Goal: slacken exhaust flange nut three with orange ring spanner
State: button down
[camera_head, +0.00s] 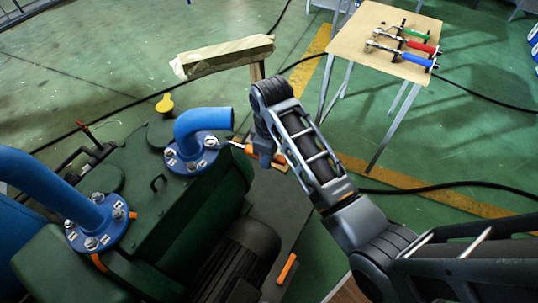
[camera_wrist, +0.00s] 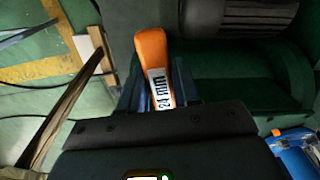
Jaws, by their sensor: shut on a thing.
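The orange ring spanner (camera_head: 249,149) reaches left from my gripper (camera_head: 264,155) toward a blue flange (camera_head: 181,164) at the foot of a bent blue pipe. Its steel end lies at the flange's right side, close to a nut (camera_head: 211,142); I cannot tell whether the ring sits around it. Several nuts stand on this flange, with labels too small to read. In the wrist view the spanner's orange handle (camera_wrist: 152,50), marked 24 mm, is between the fingers of my gripper (camera_wrist: 158,88), which is shut on it. The spanner's working end is hidden there.
A second blue flange (camera_head: 78,243) with a larger pipe stands at the lower left of the green pump (camera_head: 165,210). A wooden table (camera_head: 356,37) at the upper right holds tools with green, red and blue handles. Black cables cross the floor.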

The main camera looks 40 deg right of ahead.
jog(key=shift+r, duration=1.95)
